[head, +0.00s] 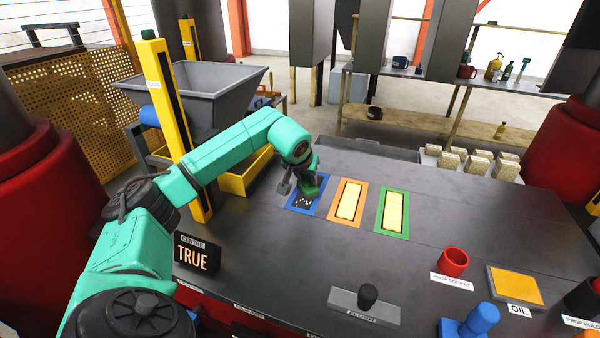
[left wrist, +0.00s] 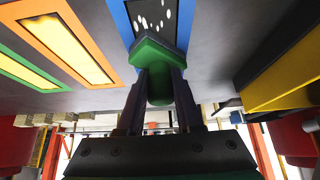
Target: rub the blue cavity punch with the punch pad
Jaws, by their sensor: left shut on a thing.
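The blue cavity punch is a dark face with white specks (head: 301,203) inside a blue frame (head: 318,208), at the left of the row of three in the head view. The speckled face also shows in the left wrist view (left wrist: 150,14). My left gripper (head: 304,178) is shut on the green punch pad (head: 313,187), seen between the fingers in the left wrist view (left wrist: 158,55). The pad is over the near edge of the blue cavity in the left wrist view. I cannot tell whether it touches the face. My right gripper is not in view.
Orange (head: 336,213) and green (head: 381,222) framed cavities with pale yellow faces lie to the right. A yellow post (head: 172,120) and grey hopper (head: 225,95) stand at the left. A red socket (head: 453,262), orange oil pad (head: 515,286) and black-knobbed grey plate (head: 345,299) are at front right.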

